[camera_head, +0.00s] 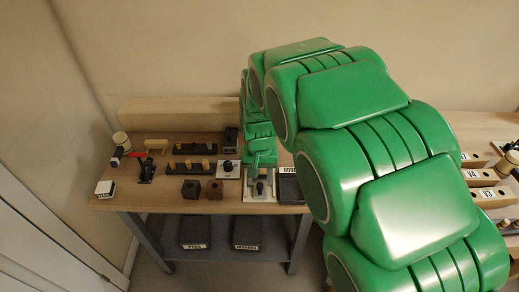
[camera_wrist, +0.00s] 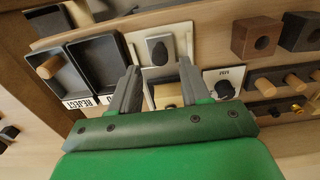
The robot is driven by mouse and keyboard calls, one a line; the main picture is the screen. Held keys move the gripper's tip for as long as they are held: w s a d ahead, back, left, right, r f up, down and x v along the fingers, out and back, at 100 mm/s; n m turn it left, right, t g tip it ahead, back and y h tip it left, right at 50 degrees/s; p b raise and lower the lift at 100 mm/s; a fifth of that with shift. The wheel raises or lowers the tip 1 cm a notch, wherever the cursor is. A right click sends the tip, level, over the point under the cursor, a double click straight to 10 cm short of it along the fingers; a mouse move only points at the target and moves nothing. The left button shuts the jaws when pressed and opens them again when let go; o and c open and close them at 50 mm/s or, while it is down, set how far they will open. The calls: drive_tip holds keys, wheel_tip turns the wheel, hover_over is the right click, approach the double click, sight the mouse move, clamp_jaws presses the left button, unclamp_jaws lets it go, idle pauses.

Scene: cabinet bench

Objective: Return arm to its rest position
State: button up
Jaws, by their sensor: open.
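My green arm reaches out over the wooden bench (camera_head: 150,203) in the head view. My gripper (camera_head: 262,168) is above the right part of the bench there, small and partly merged with the arm. In the wrist view my gripper (camera_wrist: 160,82) has its two dark fingers spread apart with nothing held between them. Past the fingertips is a pale plate with a black knob (camera_wrist: 158,50); the same plate (camera_head: 260,196) lies just below my gripper in the head view. A wooden piece shows between the fingers.
Dark trays, one labelled REJECT (camera_wrist: 62,76) and holding a wooden peg, lie beside the plate. A second knob plate (camera_head: 228,168), dark blocks (camera_head: 191,188) and peg racks stand left. Labelled wooden boxes (camera_head: 490,196) are at the right. Bins sit on the lower shelf.

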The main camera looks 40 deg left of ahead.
drive_tip(key=shift+r, duration=1.5)
drive_tip(key=w+d+r+m, duration=0.15)
drive_tip(key=d+r, duration=0.25)
drive_tip(key=d, duration=0.6)
drive_tip(key=w+d+r+m, duration=0.1)
drive_tip(key=w+d+r, duration=0.25)
drive_tip(key=d, duration=0.75)
drive_tip(key=w+d+r+m, duration=0.2)
drive_tip(key=d+r, duration=0.2)
drive_tip(key=d, duration=0.6)
drive_tip(key=s+d+r+m+g, duration=0.1)
drive_tip(key=s+d+r, duration=0.15)
drive_tip(key=d, duration=0.45)
drive_tip(key=s+d+r+m, duration=0.1)
drive_tip(key=s+d, duration=0.3)
drive_tip(key=d, duration=0.3)
drive_tip(key=s+d+m, duration=0.2)
drive_tip(key=s+d, duration=0.7)
drive_tip(key=s, duration=0.4)
drive_tip(key=shift+g, duration=0.4)
